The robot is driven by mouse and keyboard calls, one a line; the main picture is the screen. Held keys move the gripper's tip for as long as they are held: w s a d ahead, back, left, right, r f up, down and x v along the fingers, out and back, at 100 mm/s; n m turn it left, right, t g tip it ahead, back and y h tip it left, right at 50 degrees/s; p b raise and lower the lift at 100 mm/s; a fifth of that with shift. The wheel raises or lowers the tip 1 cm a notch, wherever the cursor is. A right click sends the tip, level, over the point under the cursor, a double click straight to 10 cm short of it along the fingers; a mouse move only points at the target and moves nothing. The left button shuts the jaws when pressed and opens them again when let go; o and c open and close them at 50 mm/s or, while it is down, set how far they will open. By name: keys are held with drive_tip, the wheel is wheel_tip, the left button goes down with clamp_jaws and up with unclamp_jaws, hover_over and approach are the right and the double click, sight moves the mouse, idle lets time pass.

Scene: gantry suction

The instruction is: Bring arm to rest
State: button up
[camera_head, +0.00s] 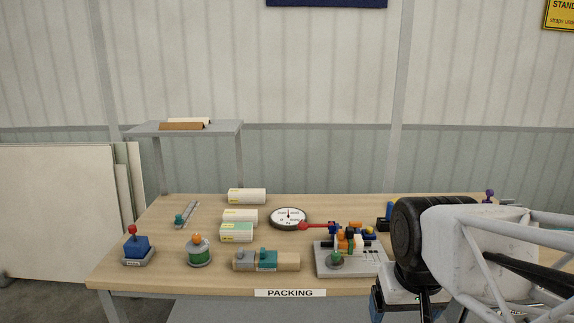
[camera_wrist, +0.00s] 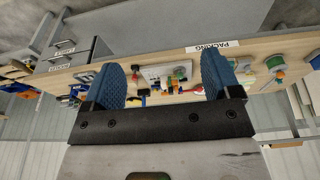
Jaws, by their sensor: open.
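My gripper (camera_wrist: 163,80) shows in the wrist view with its two blue ridged fingers wide apart and nothing between them. Beyond the gap lies the packing table (camera_wrist: 262,47) with a light grey block (camera_wrist: 153,72) carrying coloured parts. In the head view my arm comes in from the right, over the right part of the wooden table (camera_head: 150,225).
A raised shelf (camera_head: 225,130) is behind. Bare wood lies between them.

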drive_tip(key=s, duration=0.1)
drive_tip(key=s+f, duration=0.2)
drive_tip(key=s, duration=0.1)
drive_tip(key=shift+s+a, duration=0.1)
drive_tip(key=shift+r, duration=0.1)
idle(1.8)
